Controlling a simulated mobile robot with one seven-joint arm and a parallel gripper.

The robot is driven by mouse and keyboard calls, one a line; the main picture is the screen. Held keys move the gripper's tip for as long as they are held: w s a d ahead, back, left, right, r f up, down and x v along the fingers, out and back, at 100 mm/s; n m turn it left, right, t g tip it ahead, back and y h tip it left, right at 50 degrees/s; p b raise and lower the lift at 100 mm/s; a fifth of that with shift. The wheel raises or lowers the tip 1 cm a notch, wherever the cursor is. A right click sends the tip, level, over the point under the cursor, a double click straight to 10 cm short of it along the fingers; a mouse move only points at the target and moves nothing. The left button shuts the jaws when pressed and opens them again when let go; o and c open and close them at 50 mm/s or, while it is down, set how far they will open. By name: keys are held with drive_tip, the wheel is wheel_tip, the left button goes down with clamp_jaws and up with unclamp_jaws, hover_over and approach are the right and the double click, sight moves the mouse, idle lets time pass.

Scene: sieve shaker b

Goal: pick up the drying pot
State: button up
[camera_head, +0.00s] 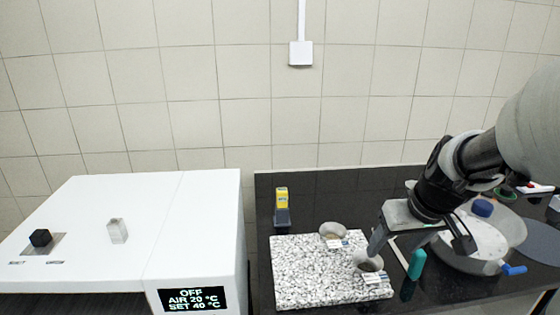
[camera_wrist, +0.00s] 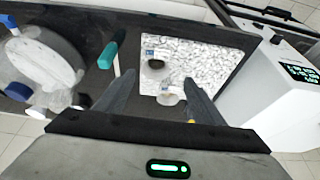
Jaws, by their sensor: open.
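Two small round grey pots with white labels sit on a speckled stone slab (camera_head: 290,270); which one is the drying pot, I cannot tell. In the wrist view, one pot has a dark opening (camera_wrist: 155,66) and the other pot (camera_wrist: 172,92) shows paler between the fingers. My gripper (camera_head: 420,246) is open and empty. It hangs above the counter at the slab's right side, its left finger close to the nearer pot.
A white oven (camera_head: 200,220) with a lit display stands at left. A yellow and black device (camera_head: 282,207) is behind the slab. A teal-handled tool (camera_head: 416,264) lies right of the slab. A large round pan (camera_head: 480,240) with a blue knob stands farther right.

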drive_tip(key=b, duration=0.2)
approach(374, 279)
drive_tip(key=w+f, duration=0.3)
drive_tip(key=f, duration=0.1)
drive_tip(key=shift+w+a+f, duration=0.15)
drive_tip(key=shift+w+f, duration=0.1)
drive_tip(key=shift+w, duration=0.15)
drive_tip(key=shift+d+x, duration=0.2)
drive_tip(key=shift+x, duration=1.15)
drive_tip(key=shift+d+x, duration=0.2)
drive_tip(key=shift+x, duration=1.1)
drive_tip(key=shift+w, duration=0.1)
drive_tip(key=shift+c, duration=0.3)
drive_tip(key=c, duration=0.8)
drive_tip(key=shift+r, duration=0.1)
